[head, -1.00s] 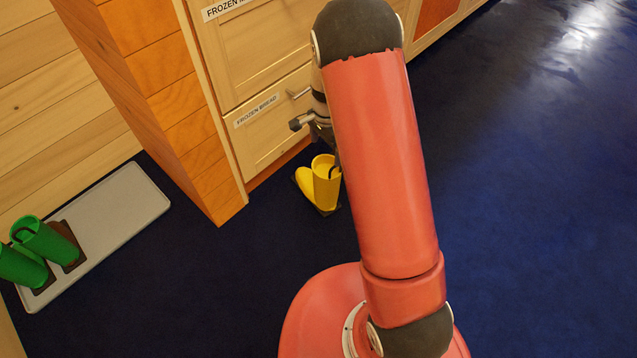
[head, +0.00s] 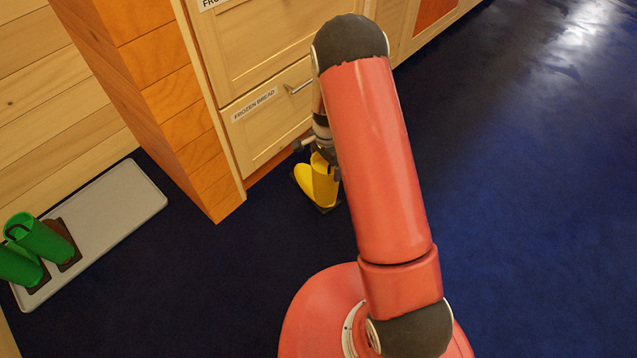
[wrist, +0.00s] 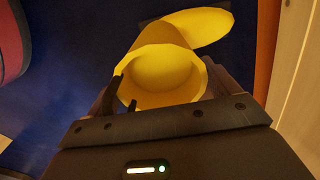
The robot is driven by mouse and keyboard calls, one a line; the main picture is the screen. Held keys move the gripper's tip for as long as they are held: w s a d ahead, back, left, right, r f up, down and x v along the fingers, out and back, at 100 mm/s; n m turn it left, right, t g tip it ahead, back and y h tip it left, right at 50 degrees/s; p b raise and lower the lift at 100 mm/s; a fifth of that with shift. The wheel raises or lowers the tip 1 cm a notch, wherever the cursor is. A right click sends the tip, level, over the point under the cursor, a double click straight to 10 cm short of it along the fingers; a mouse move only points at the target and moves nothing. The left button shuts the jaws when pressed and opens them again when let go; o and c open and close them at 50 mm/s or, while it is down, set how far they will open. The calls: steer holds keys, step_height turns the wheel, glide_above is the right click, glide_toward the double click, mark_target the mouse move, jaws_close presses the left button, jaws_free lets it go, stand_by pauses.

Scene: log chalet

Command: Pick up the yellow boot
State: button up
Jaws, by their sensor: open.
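The yellow boot (head: 323,183) stands upright on the dark blue floor in front of the frozen bread drawer. In the wrist view the yellow boot (wrist: 165,72) fills the upper middle, with its round opening facing the camera and its foot pointing up and right. My gripper (head: 328,160) is just above the boot's top in the head view, partly hidden behind my arm. In the wrist view my gripper (wrist: 165,95) is open, one dark finger at the left of the boot's rim and the other at its right. I cannot tell if they touch it.
The wooden drawer front labelled FROZEN BREAD (head: 265,115) rises close behind the boot. Green boots (head: 42,240) stand on a light grey tray (head: 120,205) at the left. The floor (head: 530,220) to the right is clear.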

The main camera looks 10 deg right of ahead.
steer(key=c, duration=1.8)
steer(key=shift+r, duration=0.1)
